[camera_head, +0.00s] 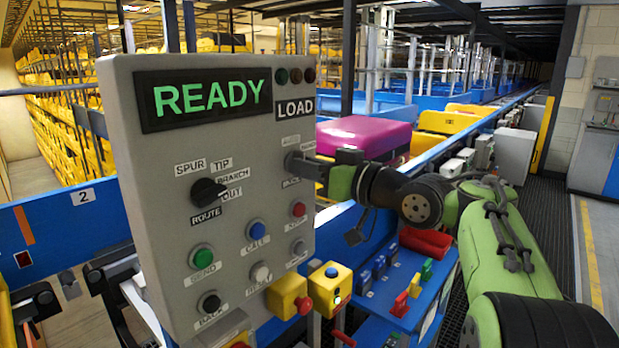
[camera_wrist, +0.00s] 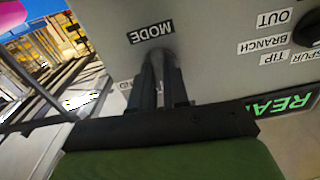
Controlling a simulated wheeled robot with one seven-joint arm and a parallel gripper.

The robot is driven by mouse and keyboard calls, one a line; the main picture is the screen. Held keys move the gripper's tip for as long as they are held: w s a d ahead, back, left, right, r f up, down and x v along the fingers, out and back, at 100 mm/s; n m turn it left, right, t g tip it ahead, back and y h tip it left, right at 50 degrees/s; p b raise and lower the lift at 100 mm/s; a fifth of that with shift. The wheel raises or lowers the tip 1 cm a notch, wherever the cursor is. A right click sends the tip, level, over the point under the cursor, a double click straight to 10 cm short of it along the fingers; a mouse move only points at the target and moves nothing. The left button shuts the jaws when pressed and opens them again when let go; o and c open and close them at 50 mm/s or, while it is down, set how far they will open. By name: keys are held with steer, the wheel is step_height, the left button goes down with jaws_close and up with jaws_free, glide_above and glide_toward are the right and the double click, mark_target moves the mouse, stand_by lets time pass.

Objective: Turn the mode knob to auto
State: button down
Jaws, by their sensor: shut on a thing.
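In the head view my gripper (camera_head: 312,165) reaches the panel from the right at the knob. The AUTO label there is faint, and the knob's pointer direction cannot be told. The panel's screen (camera_head: 205,97) reads READY, with LOAD beside it.
A black route knob (camera_head: 208,191) with SPUR, TIP, BRANCH and OUT labels is left on the panel. Several push buttons, including a green one (camera_head: 201,257), are below. A magenta case (camera_head: 362,137) lies behind my gripper. A blue bench with coloured levers (camera_head: 400,304) stands below my arm.

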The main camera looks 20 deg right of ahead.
steer(key=shift+f+n+b, duration=0.1)
steer(key=shift+n+b, duration=0.2)
steer(key=shift+n, duration=0.4)
steer(key=c, duration=1.1)
jaws_free()
steer(key=b+v, duration=0.5)
steer(key=v, duration=1)
steer(key=shift+s+d, duration=0.2)
steer(key=shift+s, duration=0.1)
